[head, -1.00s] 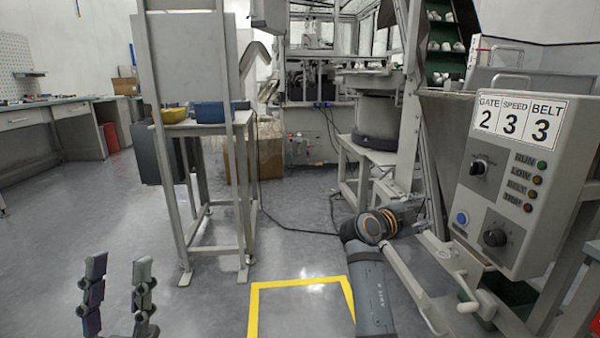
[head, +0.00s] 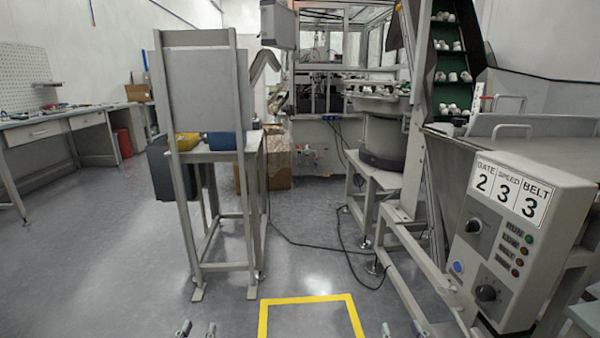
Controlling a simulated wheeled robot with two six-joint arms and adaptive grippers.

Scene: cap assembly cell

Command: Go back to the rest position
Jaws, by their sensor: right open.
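Only the fingertips of my two grippers show, at the bottom edge of the head view. The left gripper (head: 198,330) shows two tips with a gap between them, so it is open and nothing is seen in it. The right gripper (head: 402,330) also shows two separate tips, open, with nothing seen between them. Both stand low, either side of the yellow floor marking (head: 312,300). The rest of both arms is out of view. The control panel (head: 520,250) is at the right, clear of the right gripper.
A metal stand (head: 205,100) with a yellow bin (head: 187,141) and a blue bin (head: 222,140) is left of centre. A bowl feeder (head: 384,135) and green conveyor (head: 452,65) stand behind the panel. A workbench (head: 60,122) is at far left. Open floor lies between, crossed by a black cable.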

